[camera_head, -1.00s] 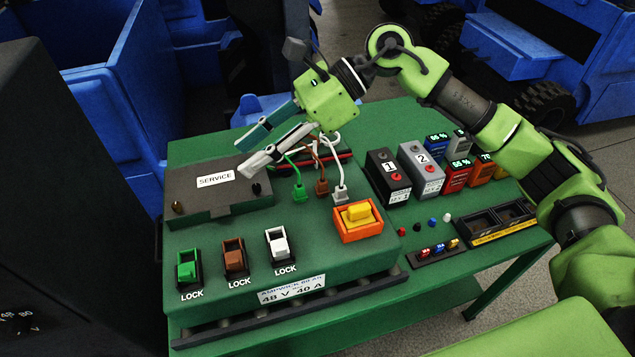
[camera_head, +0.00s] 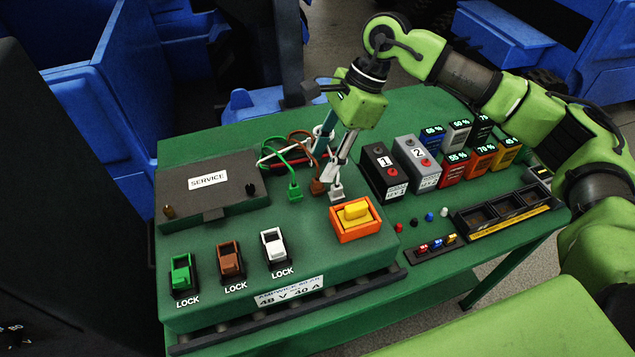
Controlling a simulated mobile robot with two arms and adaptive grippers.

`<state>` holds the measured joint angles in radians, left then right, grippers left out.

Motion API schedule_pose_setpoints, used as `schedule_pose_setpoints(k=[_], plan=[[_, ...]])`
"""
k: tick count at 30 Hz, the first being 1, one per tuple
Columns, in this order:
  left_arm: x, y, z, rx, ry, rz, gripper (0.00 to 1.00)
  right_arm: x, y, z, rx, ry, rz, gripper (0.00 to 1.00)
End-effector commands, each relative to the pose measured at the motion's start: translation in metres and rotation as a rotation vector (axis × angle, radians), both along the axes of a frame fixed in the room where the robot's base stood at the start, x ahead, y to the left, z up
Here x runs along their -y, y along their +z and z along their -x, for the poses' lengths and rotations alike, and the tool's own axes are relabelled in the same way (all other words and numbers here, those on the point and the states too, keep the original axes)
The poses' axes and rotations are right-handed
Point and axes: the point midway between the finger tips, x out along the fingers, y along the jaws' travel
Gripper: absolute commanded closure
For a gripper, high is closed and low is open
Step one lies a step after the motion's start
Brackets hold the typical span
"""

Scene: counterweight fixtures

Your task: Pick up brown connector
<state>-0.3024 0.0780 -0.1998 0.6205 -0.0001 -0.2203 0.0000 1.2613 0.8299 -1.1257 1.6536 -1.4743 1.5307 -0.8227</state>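The brown connector (camera_head: 317,187) stands on the green charger housing, between the green connector (camera_head: 294,191) and the white connector (camera_head: 337,192). Its brown cable loops up behind it. My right gripper (camera_head: 325,165) points down just above and behind the brown and white connectors. Its two fingers look apart, with nothing seen between them. The near finger partly covers the cables and the top of the white connector. I cannot tell whether it touches either connector. My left gripper is not in view.
A dark SERVICE cover (camera_head: 212,190) lies left of the connectors. An orange base with a yellow switch (camera_head: 355,215) sits in front. Numbered boxes (camera_head: 384,172) stand close on the right. Green, brown and white LOCK sockets (camera_head: 230,262) line the front.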

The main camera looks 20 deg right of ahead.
Motion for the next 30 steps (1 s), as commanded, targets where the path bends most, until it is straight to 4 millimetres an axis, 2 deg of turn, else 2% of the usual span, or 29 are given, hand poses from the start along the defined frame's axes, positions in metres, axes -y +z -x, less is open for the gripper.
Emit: schedule_pose_setpoints(k=[7,12,20,21,24,30], plan=[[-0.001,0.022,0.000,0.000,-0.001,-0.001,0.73,-0.010,-0.026,0.010,-0.006,0.001,0.000,0.63],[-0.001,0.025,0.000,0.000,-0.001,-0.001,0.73,-0.017,-0.046,0.009,-0.002,0.000,-0.001,0.63],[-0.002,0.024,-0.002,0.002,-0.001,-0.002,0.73,-0.018,-0.049,0.008,-0.001,-0.001,-0.001,0.63],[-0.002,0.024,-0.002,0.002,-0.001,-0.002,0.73,-0.018,-0.049,0.008,-0.001,-0.001,-0.001,0.73],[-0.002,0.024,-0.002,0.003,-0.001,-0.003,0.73,-0.018,-0.049,0.008,-0.001,-0.001,-0.001,0.91],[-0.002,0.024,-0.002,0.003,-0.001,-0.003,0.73,-0.018,-0.049,0.008,-0.001,-0.001,-0.001,0.91]])
